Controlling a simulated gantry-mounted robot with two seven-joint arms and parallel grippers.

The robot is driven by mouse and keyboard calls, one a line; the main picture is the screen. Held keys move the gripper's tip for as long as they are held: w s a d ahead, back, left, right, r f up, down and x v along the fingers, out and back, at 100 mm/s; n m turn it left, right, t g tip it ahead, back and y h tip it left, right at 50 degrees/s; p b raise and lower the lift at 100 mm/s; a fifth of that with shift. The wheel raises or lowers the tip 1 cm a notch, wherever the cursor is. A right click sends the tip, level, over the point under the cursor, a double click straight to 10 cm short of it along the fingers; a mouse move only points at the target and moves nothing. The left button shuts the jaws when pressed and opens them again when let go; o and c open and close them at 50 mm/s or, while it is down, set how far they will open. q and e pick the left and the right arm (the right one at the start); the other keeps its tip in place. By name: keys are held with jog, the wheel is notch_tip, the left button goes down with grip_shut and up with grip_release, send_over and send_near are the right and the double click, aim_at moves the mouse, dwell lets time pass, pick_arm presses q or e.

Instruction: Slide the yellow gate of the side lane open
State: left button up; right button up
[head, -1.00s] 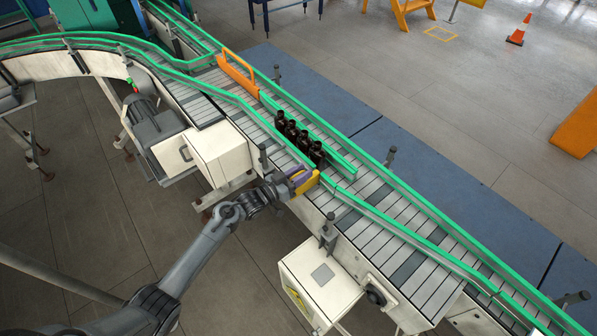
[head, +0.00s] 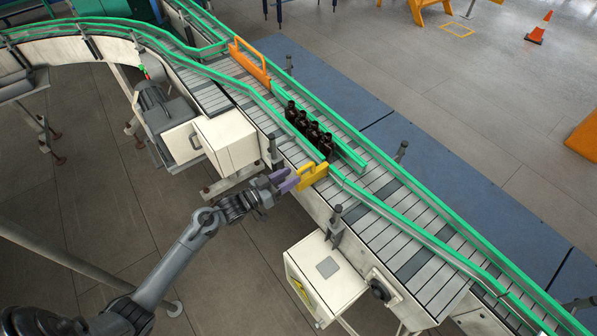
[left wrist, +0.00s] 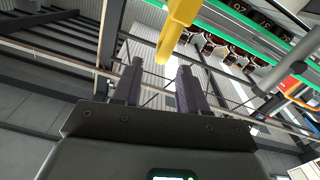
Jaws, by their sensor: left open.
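The yellow gate (head: 313,177) sits at the near edge of the conveyor, by the break in the near green rail. Its handle loop points toward my arm. The belt just past the front bottle shows no yellow across it. My left gripper (head: 288,181) is open, with its purple fingers just short of the handle and apparently apart from it. In the left wrist view the gate (left wrist: 178,28) shows beyond and between the two spread fingertips (left wrist: 160,72), with nothing held. Several dark amber bottles (head: 309,131) stand in a row in the side lane. My right gripper is out of view.
A green inner rail (head: 345,153) bounds the lane's far side. White boxes (head: 226,143) and a post (head: 336,222) stand along the near side. The belt downstream (head: 400,240) is empty.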

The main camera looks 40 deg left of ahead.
pick_arm(q)
jog(key=shift+v, duration=1.2)
jog(key=s+d+r+g+y+p, duration=0.2)
jog(key=s+d+r+g+p, duration=0.2)
jog(key=s+d+p, duration=0.7)
jog(key=s+r+g+y, duration=0.2)
jog(key=s+g, duration=0.2)
jog(key=s, duration=0.4)
jog(key=s+d+r+g+y, duration=0.1)
jog(key=s+r+g+y, duration=0.1)
jog(key=s+g, duration=0.3)
jog(key=s+b, duration=0.1)
jog(key=s, duration=0.2)
jog(key=shift+d, duration=0.15)
